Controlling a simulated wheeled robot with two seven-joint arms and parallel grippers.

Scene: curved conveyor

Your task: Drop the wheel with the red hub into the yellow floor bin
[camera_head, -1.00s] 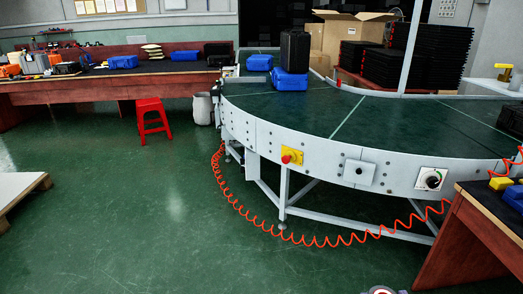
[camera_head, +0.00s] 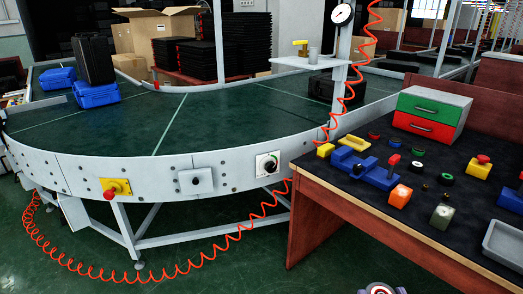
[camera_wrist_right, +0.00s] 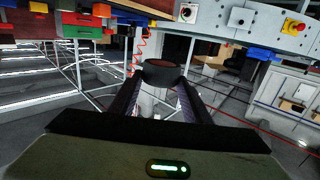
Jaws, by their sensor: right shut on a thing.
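My right gripper (camera_wrist_right: 163,90) is shut on the wheel with the red hub (camera_wrist_right: 163,72). In the right wrist view the dark round wheel sits between the two fingertips, clear of any surface. In the head view only a small part of the wheel (camera_head: 380,289), with a red centre and pale ring, shows at the bottom edge; most of the gripper is cut off there. My left gripper is not in view. I see no yellow floor bin in either view.
The curved green conveyor (camera_head: 200,135) with black and blue cases fills the left. A workbench (camera_head: 330,185) on the right holds a drawer unit (camera_head: 432,112), small wheels, blocks and a grey tray (camera_head: 505,245). An orange coiled hose (camera_head: 165,275) hangs low over the green floor.

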